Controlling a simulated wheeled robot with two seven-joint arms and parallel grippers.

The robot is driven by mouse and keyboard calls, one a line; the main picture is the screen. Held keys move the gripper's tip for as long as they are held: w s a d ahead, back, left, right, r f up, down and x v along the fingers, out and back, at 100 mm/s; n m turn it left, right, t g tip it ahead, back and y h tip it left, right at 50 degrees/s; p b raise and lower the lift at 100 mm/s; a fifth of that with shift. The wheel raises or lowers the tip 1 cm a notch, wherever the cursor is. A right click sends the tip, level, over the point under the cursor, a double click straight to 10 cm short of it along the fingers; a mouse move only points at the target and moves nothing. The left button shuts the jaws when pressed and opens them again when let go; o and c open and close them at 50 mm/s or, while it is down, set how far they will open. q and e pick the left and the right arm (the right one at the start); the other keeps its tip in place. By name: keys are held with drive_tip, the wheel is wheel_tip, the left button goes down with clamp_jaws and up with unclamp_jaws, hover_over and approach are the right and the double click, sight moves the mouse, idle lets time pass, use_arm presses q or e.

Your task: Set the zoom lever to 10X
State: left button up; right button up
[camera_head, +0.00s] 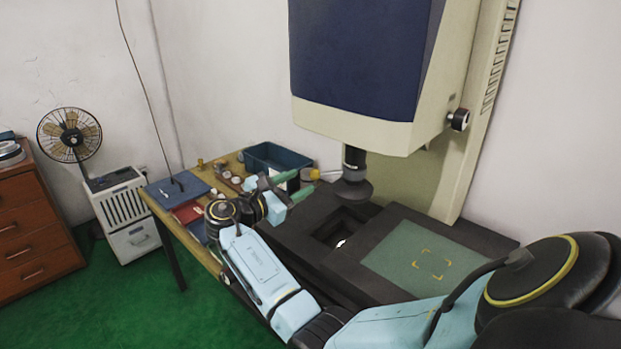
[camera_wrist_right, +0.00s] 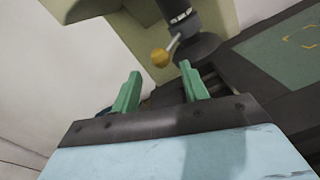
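The zoom lever (camera_wrist_right: 174,43) is a short metal rod with a yellow-orange ball knob (camera_wrist_right: 160,57). It sticks out from the dark lens tube (camera_wrist_right: 182,15) under the big machine head. In the head view the knob (camera_head: 314,174) shows just left of the lens tube (camera_head: 354,160). My right gripper (camera_head: 283,190) has green fingers spread apart and holds nothing. In the right wrist view the knob appears beyond and between the fingertips (camera_wrist_right: 160,73), apart from them. Any scale marks are too small to read. My left gripper is out of view.
The machine's dark base with a green plate (camera_head: 425,262) lies below the lens. A wooden table (camera_head: 155,206) on the left carries a dark blue bin (camera_head: 272,160), a blue board (camera_head: 176,190) and small parts. A dark round knob (camera_head: 459,119) is on the machine's right side.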

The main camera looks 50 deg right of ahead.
drive_tip(key=a, duration=0.7)
drive_tip(key=shift+w, duration=0.1)
